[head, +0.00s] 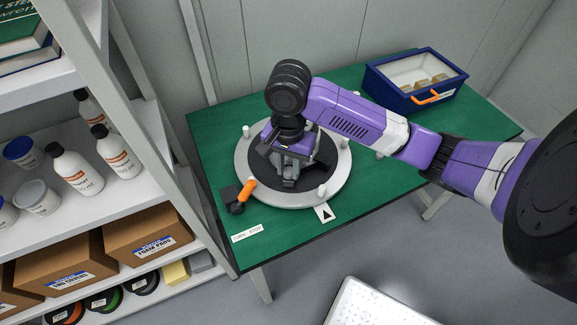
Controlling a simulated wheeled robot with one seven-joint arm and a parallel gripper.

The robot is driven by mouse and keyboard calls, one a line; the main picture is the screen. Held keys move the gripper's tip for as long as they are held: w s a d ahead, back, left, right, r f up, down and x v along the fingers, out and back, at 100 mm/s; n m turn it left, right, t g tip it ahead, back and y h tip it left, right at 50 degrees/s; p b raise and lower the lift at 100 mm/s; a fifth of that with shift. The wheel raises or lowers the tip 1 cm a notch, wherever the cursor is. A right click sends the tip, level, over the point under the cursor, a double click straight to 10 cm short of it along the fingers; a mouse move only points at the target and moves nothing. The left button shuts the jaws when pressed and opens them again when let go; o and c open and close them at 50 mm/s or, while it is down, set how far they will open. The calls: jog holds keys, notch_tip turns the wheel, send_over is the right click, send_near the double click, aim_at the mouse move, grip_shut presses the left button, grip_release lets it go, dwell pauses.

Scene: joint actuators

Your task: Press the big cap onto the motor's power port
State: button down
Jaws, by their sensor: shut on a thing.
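The motor (290,181) is a grey unit on the black centre of a round turntable (251,179) on the green table. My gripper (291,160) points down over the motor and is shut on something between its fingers. The wrist and gripper body hide most of what it holds, so I cannot make out the big cap clearly. The power port is also hidden. I cannot tell whether the held thing touches the motor or is just above it.
Several white pegs (322,190) stand around the turntable rim. An orange-handled stop (246,191) is at its left edge. A blue box with a clear lid (417,75) stands at the back right. A shelf with bottles (75,170) and cartons is close on the left. The table's right part is clear.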

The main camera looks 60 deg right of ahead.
jog(key=shift+f, duration=0.5)
dwell(0.4)
jog(key=c, duration=1.1)
grip_release()
jog(key=shift+o, duration=0.2)
notch_tip(320, 180, up, 8)
jog(key=shift+f+p, duration=0.1)
jog(key=shift+p, duration=0.5)
